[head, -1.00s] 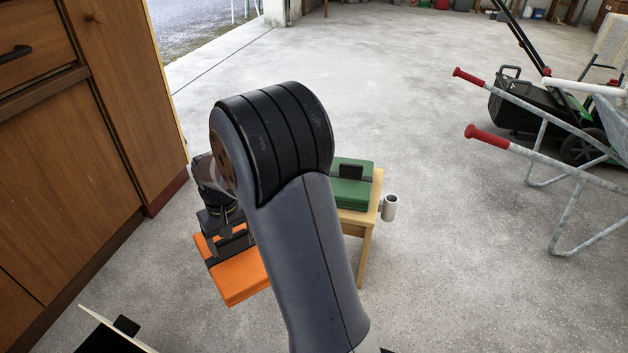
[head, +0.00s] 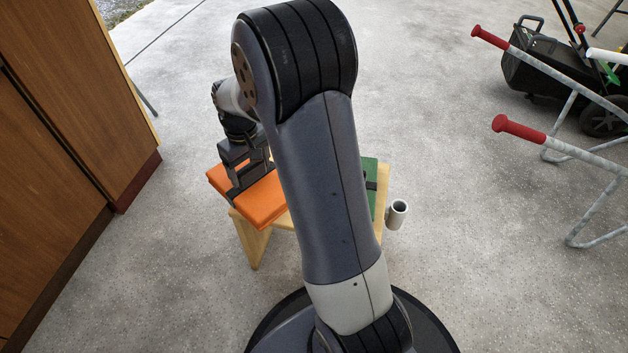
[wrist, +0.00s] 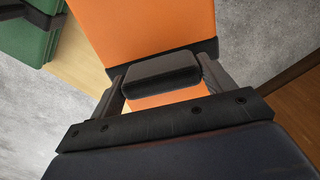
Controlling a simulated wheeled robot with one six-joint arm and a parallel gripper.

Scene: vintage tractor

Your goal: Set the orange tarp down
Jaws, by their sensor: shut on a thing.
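The orange tarp (head: 264,203) is a folded, flat block with a black band and handle (wrist: 162,70). My gripper (head: 247,180) is shut on that handle from above, with a finger at each end in the wrist view. The tarp is over the left part of a small wooden stool (head: 254,247) and overhangs its left side. I cannot tell whether it touches the top. A green folded tarp (head: 369,190) with a black handle lies on the stool's right part, largely hidden by my arm; it also shows in the wrist view (wrist: 28,32).
Bare wood (wrist: 85,58) shows between the two tarps. A grey tube (head: 397,214) is at the stool's right side. A wooden cabinet (head: 70,110) stands at left. A wheelbarrow with red grips (head: 518,128) and a mower (head: 545,65) are at right. Concrete floor between is clear.

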